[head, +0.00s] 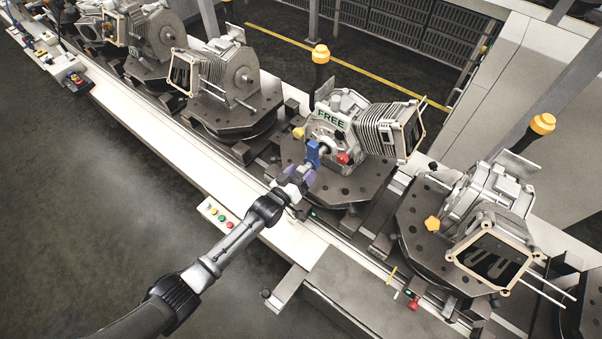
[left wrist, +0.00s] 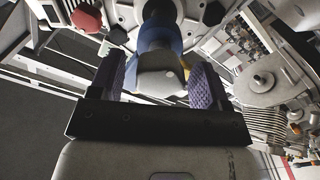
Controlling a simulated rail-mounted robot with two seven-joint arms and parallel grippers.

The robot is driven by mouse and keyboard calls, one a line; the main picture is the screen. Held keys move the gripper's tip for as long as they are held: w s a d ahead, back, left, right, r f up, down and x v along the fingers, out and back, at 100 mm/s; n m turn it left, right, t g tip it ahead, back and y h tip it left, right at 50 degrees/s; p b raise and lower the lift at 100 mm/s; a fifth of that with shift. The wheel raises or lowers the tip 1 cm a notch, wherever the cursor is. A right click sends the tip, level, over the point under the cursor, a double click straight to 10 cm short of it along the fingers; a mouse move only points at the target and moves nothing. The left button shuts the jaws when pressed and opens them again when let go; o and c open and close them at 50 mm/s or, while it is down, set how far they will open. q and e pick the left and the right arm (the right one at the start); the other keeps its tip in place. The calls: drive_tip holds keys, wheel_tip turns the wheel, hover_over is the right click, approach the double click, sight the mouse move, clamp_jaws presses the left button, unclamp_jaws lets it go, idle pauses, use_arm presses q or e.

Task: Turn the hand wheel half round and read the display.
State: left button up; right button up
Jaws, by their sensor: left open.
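A grey engine-like unit (head: 355,125) stands on a dark round fixture plate (head: 345,188). Contact cannot be told. My right gripper is not in view.
A red knob (head: 342,158) and a yellow knob (head: 298,132) flank the blue piece. Similar units stand on the line left (head: 215,75) and right (head: 485,220). A button box (head: 217,214) sits on the pale front rail. The floor at front left is clear.

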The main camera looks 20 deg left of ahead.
use_arm(q)
drive_tip(key=shift+s, duration=0.15)
drive_tip(key=shift+s+a, duration=0.1)
drive_tip(key=shift+s, duration=0.2)
drive_tip(key=v, duration=1.3)
drive_tip(key=shift+r, duration=0.1)
